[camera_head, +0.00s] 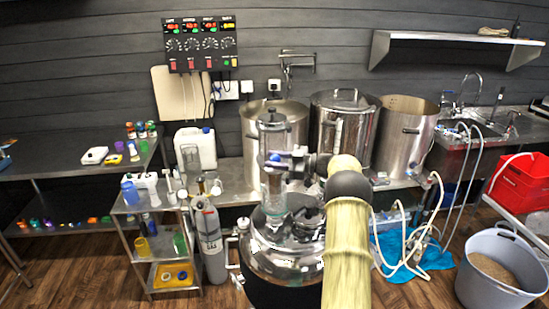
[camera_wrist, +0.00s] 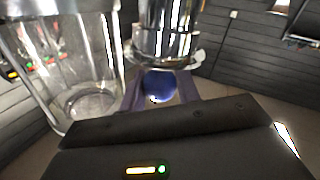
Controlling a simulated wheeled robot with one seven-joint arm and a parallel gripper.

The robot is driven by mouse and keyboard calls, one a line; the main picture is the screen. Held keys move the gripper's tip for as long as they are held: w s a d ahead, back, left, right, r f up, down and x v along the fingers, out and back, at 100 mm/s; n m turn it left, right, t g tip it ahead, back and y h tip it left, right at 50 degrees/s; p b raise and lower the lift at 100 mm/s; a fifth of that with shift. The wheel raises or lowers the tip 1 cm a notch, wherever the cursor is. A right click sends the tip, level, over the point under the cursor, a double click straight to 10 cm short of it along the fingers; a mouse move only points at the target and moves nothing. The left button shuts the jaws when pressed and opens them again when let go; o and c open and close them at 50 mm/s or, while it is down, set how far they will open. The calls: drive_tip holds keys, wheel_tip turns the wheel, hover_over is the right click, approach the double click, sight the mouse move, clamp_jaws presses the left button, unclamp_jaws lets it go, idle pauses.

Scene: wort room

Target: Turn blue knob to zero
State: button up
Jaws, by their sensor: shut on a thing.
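The blue knob (camera_wrist: 158,88) is round and sits just below a shiny metal fitting (camera_wrist: 168,35) in the wrist view. My gripper (camera_wrist: 160,80) has a finger on each side of the knob and is shut on it. In the head view, my gripper (camera_head: 284,158) reaches to the front of the still's column, beside a clear glass cylinder (camera_head: 273,190). The knob is hard to make out there, and I cannot read its setting. The glass cylinder also shows large at the left of the wrist view (camera_wrist: 75,75).
A round metal vessel (camera_head: 285,245) stands below my gripper. Several steel pots stand behind, one at the back centre (camera_head: 343,130). A grey gas cylinder (camera_head: 209,240) and a small shelf cart (camera_head: 150,212) stand left. White hoses (camera_head: 405,255) hang right.

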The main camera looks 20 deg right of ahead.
drive_tip(key=shift+r+n+g+y, duration=0.25)
drive_tip(key=shift+n+g+y, duration=0.05)
drive_tip(key=o, duration=0.9)
drive_tip(key=shift+w+f, duration=0.1)
drive_tip(key=shift+o, duration=0.2)
drive_tip(key=shift+f, duration=0.1)
drive_tip(key=shift+s+d, duration=0.2)
drive_tip(key=shift+d, duration=0.05)
drive_tip(key=b+v, duration=0.5)
drive_tip(key=v, duration=1.1)
drive_tip(key=shift+s+d, duration=0.25)
drive_tip(key=shift+d, duration=0.05)
